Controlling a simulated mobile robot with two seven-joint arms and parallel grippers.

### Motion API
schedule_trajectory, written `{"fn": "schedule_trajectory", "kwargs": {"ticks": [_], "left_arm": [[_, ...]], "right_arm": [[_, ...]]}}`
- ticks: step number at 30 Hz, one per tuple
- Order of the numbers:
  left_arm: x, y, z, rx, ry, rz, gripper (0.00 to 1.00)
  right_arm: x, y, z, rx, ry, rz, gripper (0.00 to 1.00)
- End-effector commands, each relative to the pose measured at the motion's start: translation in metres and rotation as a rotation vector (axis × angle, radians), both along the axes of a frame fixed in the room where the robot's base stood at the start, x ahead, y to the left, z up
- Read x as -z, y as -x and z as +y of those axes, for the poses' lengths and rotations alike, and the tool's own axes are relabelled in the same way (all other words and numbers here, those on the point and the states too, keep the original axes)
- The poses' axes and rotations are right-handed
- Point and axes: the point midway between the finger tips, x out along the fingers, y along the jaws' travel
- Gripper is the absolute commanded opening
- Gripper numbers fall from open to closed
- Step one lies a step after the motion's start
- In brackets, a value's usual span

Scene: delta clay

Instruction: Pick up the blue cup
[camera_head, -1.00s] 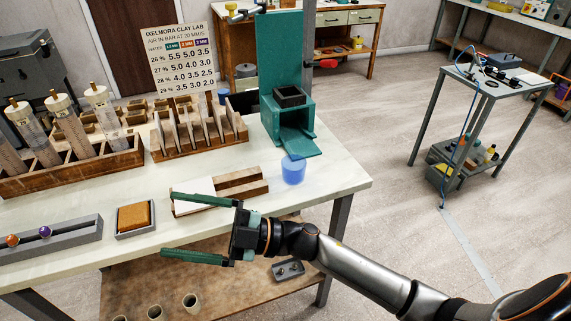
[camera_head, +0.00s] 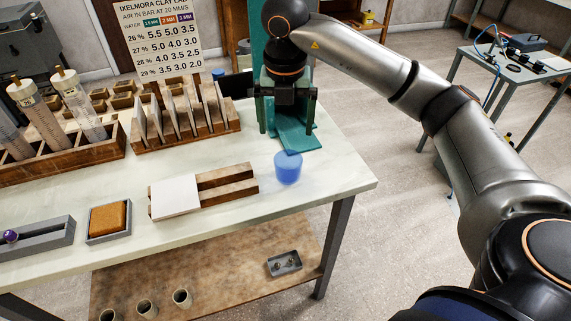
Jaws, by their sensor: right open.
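The blue cup (camera_head: 288,168) is translucent and stands upright near the right end of the pale worktable (camera_head: 330,180). My left gripper is not in view.
The teal stand (camera_head: 297,136) is behind the cup, mostly hidden by my right arm. A wooden block with a white sheet (camera_head: 174,197) lies left of the cup. A rack of upright slats (camera_head: 187,133) stands further back. The table's right edge is close to the cup.

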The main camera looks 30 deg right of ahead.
Motion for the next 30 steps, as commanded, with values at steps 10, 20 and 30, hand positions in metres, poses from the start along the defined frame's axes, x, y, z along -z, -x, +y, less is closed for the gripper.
{"fn": "schedule_trajectory", "kwargs": {"ticks": [10, 20, 30], "left_arm": [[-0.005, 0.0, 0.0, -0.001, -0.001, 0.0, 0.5], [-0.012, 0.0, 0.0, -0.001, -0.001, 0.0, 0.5], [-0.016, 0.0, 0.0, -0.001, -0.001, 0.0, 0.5]], "right_arm": [[0.057, -0.005, -0.005, 0.001, 0.002, 0.004, 1.0], [0.087, -0.004, -0.01, 0.001, 0.002, 0.005, 1.0], [0.121, -0.008, -0.012, -0.002, -0.001, 0.0, 1.0]]}}
